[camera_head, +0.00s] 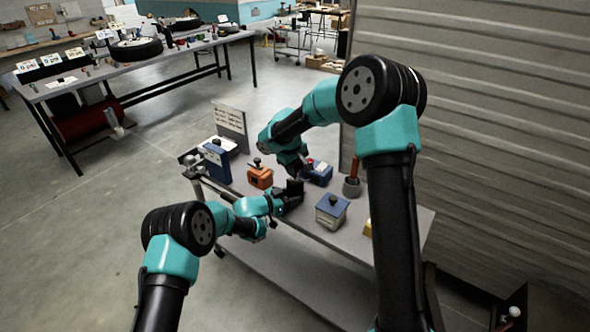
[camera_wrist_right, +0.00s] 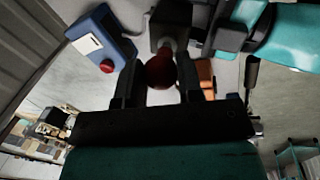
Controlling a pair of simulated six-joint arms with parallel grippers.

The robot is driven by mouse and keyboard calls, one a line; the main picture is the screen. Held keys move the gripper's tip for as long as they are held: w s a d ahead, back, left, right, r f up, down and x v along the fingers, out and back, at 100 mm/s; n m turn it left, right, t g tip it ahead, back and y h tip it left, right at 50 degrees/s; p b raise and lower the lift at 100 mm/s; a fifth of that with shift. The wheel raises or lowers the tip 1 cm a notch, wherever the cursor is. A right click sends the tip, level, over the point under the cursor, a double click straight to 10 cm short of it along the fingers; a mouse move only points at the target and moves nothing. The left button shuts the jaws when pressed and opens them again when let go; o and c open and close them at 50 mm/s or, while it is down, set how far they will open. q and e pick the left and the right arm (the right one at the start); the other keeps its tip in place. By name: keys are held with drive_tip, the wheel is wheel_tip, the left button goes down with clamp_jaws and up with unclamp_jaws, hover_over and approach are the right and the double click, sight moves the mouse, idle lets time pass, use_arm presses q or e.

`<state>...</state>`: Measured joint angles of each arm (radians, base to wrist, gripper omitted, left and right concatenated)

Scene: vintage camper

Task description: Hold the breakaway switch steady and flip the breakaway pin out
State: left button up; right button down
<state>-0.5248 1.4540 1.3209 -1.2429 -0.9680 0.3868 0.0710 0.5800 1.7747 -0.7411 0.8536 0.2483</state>
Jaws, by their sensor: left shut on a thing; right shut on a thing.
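The breakaway switch is a dark box that shows in the right wrist view (camera_wrist_right: 168,30). A dark red round knob (camera_wrist_right: 160,70) on a short pale shaft, the breakaway pin, sticks out of it. My right gripper (camera_wrist_right: 160,84) is shut on this knob, one finger on each side. My left gripper (camera_head: 291,195) reaches in low from the left and is shut on the dark switch body; it also shows at the top of the right wrist view (camera_wrist_right: 205,28). In the head view my right gripper (camera_head: 301,175) comes down from above beside it and hides most of the pin.
An orange box (camera_head: 260,178) with a dark knob stands left of the grippers. A blue box with a red button (camera_head: 320,173) is close behind. A blue-and-white box (camera_head: 331,213) and a grey pot (camera_head: 352,188) stand right.

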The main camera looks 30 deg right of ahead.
drive_tip(key=shift+r, duration=1.25)
use_arm(q)
drive_tip(key=shift+f, duration=0.1)
use_arm(e)
drive_tip(key=c, duration=0.8)
unclamp_jaws()
drive_tip(key=shift+o, duration=0.2)
wheel_tip(320, 180, up, 12)
drive_tip(key=a, duration=0.2)
drive_tip(key=shift+s+a, duration=0.15)
drive_tip(key=shift+s, duration=0.1)
drive_tip(key=shift+f, duration=0.1)
use_arm(q)
drive_tip(key=o, duration=0.8)
drive_tip(key=shift+a, duration=0.1)
